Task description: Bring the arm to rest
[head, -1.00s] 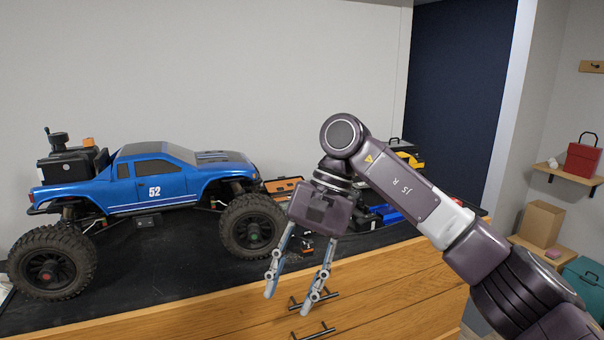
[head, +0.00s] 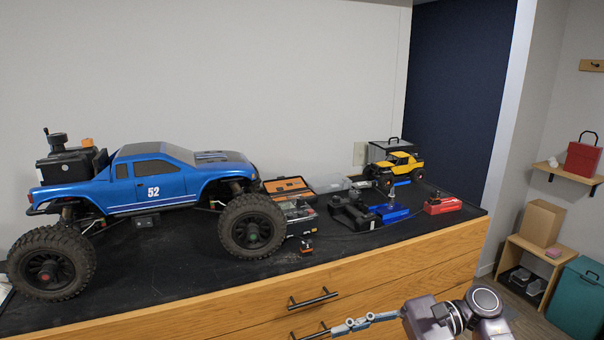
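My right arm is low at the bottom of the head view, in front of the drawers and below the counter edge. Its gripper (head: 357,325) points left and is seen side-on. One finger shows clearly, so its opening cannot be judged. I see nothing held in it. My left gripper is not in view. The blue RC crawler (head: 155,186) with number 52 stands on its big wheels on the black counter mat (head: 185,262) at the left. The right gripper is well apart from it, lower and to the right.
A small yellow crawler (head: 402,165), a red block-like item (head: 442,205), blue items (head: 390,214) and an open orange case (head: 288,188) sit on the counter. Drawer handles (head: 314,299) stick out near my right gripper. A box (head: 541,223) and teal bin (head: 576,297) stand at the right.

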